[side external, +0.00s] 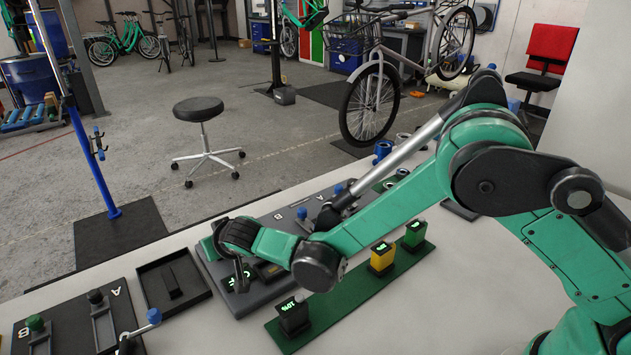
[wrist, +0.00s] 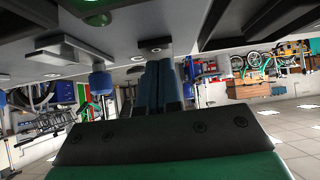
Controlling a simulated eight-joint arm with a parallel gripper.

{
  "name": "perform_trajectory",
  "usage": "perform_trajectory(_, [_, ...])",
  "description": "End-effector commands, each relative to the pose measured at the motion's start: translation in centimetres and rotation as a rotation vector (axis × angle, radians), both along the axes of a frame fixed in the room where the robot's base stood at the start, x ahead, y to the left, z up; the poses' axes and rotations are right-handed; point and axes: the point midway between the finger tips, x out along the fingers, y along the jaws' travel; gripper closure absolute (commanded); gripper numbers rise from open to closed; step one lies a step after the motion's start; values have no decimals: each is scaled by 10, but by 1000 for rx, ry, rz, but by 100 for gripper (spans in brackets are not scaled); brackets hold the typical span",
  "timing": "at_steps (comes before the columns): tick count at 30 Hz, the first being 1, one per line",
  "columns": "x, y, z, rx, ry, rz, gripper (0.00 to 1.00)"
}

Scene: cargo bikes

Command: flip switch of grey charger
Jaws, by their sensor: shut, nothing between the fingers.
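A dark grey charger (side external: 293,315) with a lit green display stands at the near left end of a green strip (side external: 340,303). My gripper (side external: 241,280) is low over the left part of a grey board (side external: 222,282), to the left of and behind the dark grey charger. A lit green display shows on the board beside the fingers. In the wrist view my gripper's fingers (wrist: 160,85) are together and hold nothing. I cannot tell whether they touch anything.
A yellow charger (side external: 381,259) and a green charger (side external: 415,236) stand farther along the strip. A blue knob (wrist: 101,82) is left of my fingers. The near tabletop is clear.

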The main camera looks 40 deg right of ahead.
Motion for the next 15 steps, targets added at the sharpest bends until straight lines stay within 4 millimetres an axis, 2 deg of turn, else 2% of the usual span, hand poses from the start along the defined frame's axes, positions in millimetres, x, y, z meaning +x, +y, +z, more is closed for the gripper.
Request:
perform_trajectory(10, [-3, 1, -1, 4, 14, -3, 100])
perform_trajectory(15, [-5, 1, 19, 2, 8, -1, 100])
